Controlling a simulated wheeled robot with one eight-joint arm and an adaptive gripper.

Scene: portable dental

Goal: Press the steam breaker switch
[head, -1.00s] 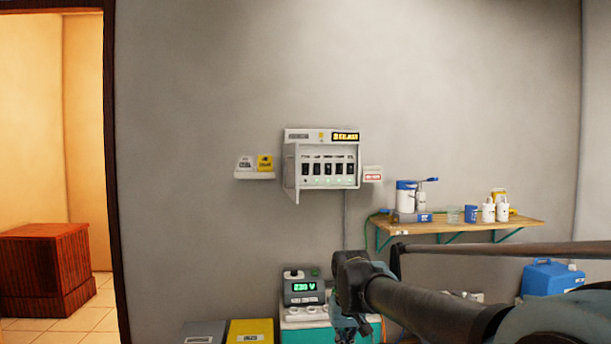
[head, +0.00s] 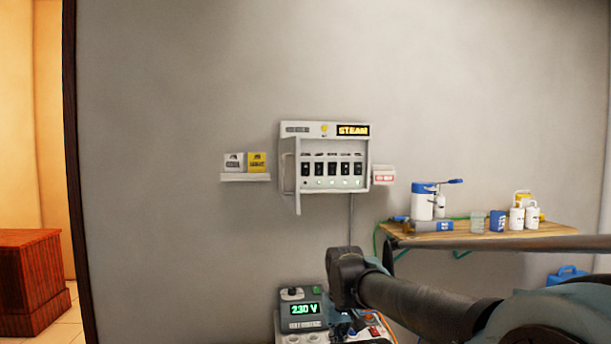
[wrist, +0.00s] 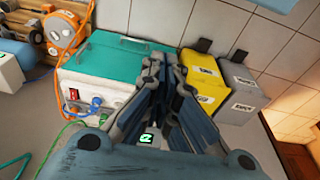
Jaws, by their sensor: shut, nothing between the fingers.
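The breaker panel (head: 325,160) is a white wall box in the head view, with a row of several black switches (head: 332,169) and small lights under them. A lit display (head: 353,130) at its top right reads STEAM. The labels above the individual switches are too small to read. My gripper shows in the wrist view (wrist: 168,110) with its fingers shut and empty, pointing down over the floor-level equipment. In the head view my arm reaches in from the lower right, below the panel, and does not touch it. The fingertips are hidden there.
A small shelf with cards (head: 246,178) is left of the panel. A wooden shelf (head: 480,232) with bottles is at right. A 230 V unit (head: 304,310) stands below. The wrist view shows a teal case (wrist: 115,65) and yellow bin (wrist: 205,88).

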